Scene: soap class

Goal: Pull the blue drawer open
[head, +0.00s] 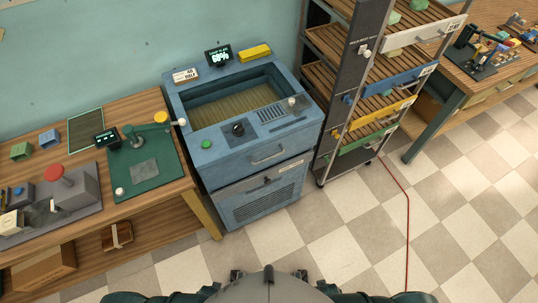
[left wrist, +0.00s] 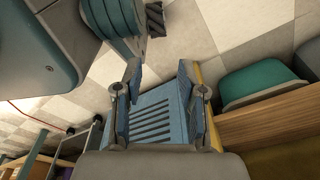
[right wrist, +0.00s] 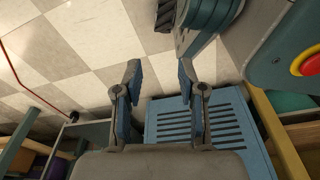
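In the head view a drawer with a blue front (head: 400,78) and a light label sits in the slatted rack, below a white-fronted drawer (head: 425,34) and above a yellow one (head: 385,116). My left gripper (left wrist: 160,92) is open and empty in the left wrist view. My right gripper (right wrist: 157,92) is open and empty in the right wrist view. Neither gripper shows in the head view; neither touches a drawer.
A wooden workbench (head: 160,185) stands left of the cabinet. Another table (head: 455,75) with small items stands right of the rack. A green-fronted drawer (head: 365,143) is low in the rack. A red cable (head: 408,215) crosses the checkered floor, which is otherwise clear.

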